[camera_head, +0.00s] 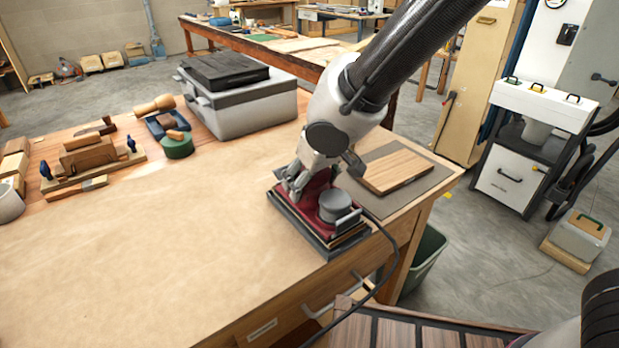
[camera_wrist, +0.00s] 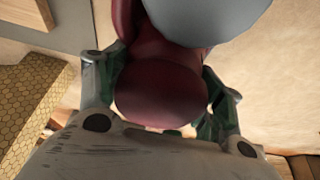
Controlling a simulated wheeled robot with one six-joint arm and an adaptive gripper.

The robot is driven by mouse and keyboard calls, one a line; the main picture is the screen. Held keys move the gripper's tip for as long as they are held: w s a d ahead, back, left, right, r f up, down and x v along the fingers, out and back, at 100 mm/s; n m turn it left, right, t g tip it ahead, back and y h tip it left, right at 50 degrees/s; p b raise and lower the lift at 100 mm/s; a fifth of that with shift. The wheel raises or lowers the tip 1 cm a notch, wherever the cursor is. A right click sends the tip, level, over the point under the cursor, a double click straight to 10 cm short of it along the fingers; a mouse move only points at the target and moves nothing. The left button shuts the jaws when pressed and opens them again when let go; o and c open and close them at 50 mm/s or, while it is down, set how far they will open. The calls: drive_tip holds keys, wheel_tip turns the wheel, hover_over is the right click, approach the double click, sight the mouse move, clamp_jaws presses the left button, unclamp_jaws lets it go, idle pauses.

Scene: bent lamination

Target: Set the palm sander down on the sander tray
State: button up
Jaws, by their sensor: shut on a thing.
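The palm sander (camera_head: 318,196) has a dark red body, a grey round part on top and a dark cord. It sits level in or just over the dark sander tray (camera_head: 298,232) at the table's front edge. I cannot tell whether its base touches the tray. My gripper (camera_head: 299,186) is shut on the sander's body from above. In the wrist view my gripper (camera_wrist: 160,95) has green-padded fingers on both sides of the rounded red body (camera_wrist: 160,92). The tray's floor is mostly hidden under the sander.
A wooden board (camera_head: 392,171) lies on a grey mat right behind the sander. A grey case (camera_head: 240,108) stands at the back. A wooden plane (camera_head: 88,158) and other tools lie at the left. The paper-covered table left of the tray is clear. The cord hangs over the front edge.

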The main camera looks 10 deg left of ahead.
drive_tip(key=shift+f, duration=0.65)
idle(0.7)
drive_tip(key=o, duration=1.4)
drive_tip(key=shift+o, duration=0.2)
drive_tip(key=shift+o, duration=0.8)
drive_tip(key=shift+f, duration=0.1)
drive_tip(key=shift+r, duration=3.55)
